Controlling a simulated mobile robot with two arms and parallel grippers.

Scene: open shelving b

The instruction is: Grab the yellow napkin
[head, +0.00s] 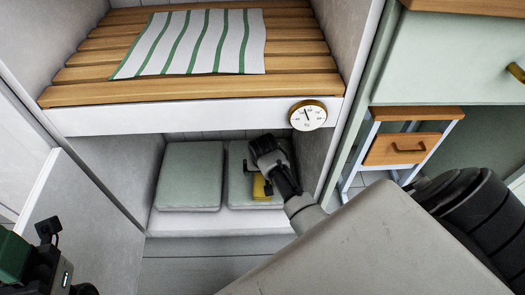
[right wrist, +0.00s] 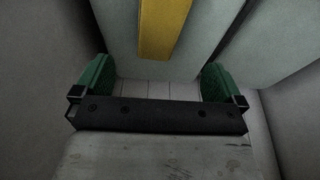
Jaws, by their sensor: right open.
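The yellow napkin (head: 259,187) lies on the right grey-green cushion in the lower compartment of the shelving. My right gripper (head: 266,158) reaches into this compartment and covers part of the napkin in the head view. In the right wrist view, the napkin (right wrist: 163,28) is a yellow strip ahead, centred between the spread green fingers of my right gripper (right wrist: 156,72). These fingers are open, with nothing between them, and apart from the napkin. The napkin's far end is cut off there. My left gripper (head: 22,262) is only partly visible at the lower left edge, its jaws unclear.
A left cushion (head: 190,175) lies beside the right cushion (head: 238,158). Above, a slatted wooden shelf (head: 290,50) holds a striped green-and-white cloth (head: 190,42). A round dial (head: 307,115) sits on the shelf front. The compartment's side walls stand close on both sides.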

